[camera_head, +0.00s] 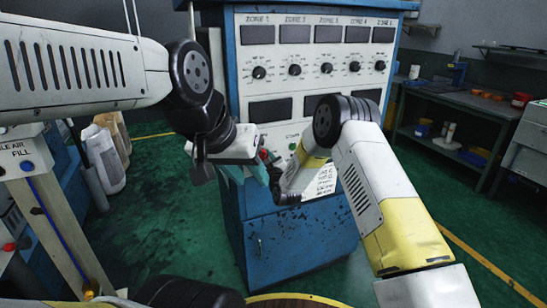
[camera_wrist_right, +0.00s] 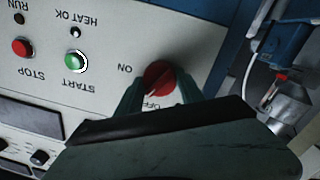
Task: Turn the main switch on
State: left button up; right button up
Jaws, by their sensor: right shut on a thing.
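The main switch is a red round knob (camera_wrist_right: 158,75) on the pale panel, upside down in the right wrist view. An "ON" label lies beside it, and an "OFF" label is partly covered by my gripper. The two teal fingers of my right gripper (camera_wrist_right: 160,92) sit on either side of the knob, shut on it. I cannot tell exactly where the knob points. In the head view my right gripper (camera_head: 270,160) is at the panel's lower left, largely hidden. My left gripper (camera_head: 258,173) is close by and slightly lower; its finger opening cannot be made out.
The blue cabinet (camera_head: 300,240) bears the panel. A green START button (camera_wrist_right: 75,60) and red STOP button (camera_wrist_right: 21,47) are near the knob. A workbench (camera_head: 470,110) stands at the right.

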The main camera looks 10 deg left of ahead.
jog(key=m, duration=0.6)
jog(key=shift+d+g, duration=0.1)
jog(key=shift+g, duration=0.2)
jog(key=m, duration=0.5)
jog(key=shift+g+y, duration=0.3)
jog(key=shift+y, duration=0.1)
jog(key=shift+m, duration=0.4)
jog(key=o, duration=1.4)
jog(key=v, duration=0.7)
jog(key=shift+s+d, duration=0.2)
jog(key=shift+s, duration=0.1)
